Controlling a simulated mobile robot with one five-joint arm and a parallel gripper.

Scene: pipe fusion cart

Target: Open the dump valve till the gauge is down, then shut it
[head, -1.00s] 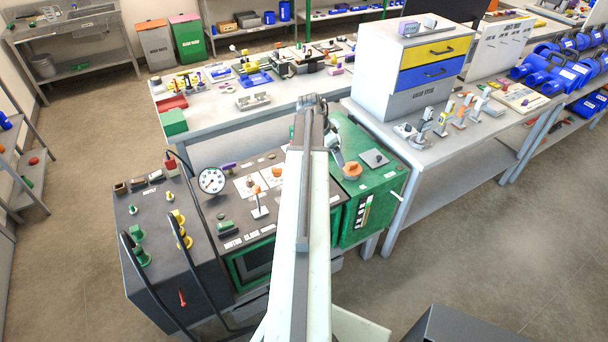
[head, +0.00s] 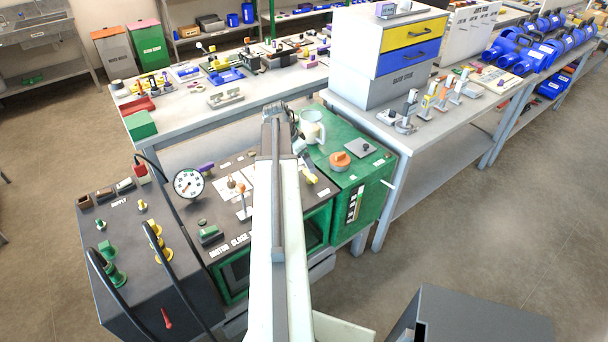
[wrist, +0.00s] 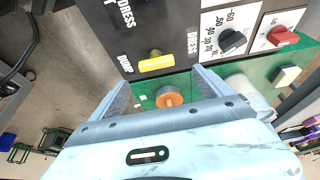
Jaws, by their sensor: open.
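In the wrist view, a yellow lever (wrist: 157,63) sits beside the DUMP label on the dark panel. It lies roughly across the picture, just beyond my fingertips. My gripper (wrist: 160,80) is open and empty, its fingers apart on either side of an orange knob (wrist: 169,97) seen lower on the green box. In the head view, the yellow lever (head: 308,175) shows just right of my arm, which hides part of the panel. The round white gauge (head: 188,184) stands at the panel's left; its reading is too small to tell.
The green box (head: 375,190) with the orange knob (head: 341,159) adjoins the panel. The dark supply unit (head: 135,275) with black hoses stands at the left. A bench with a drawer cabinet (head: 375,90) is at the right.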

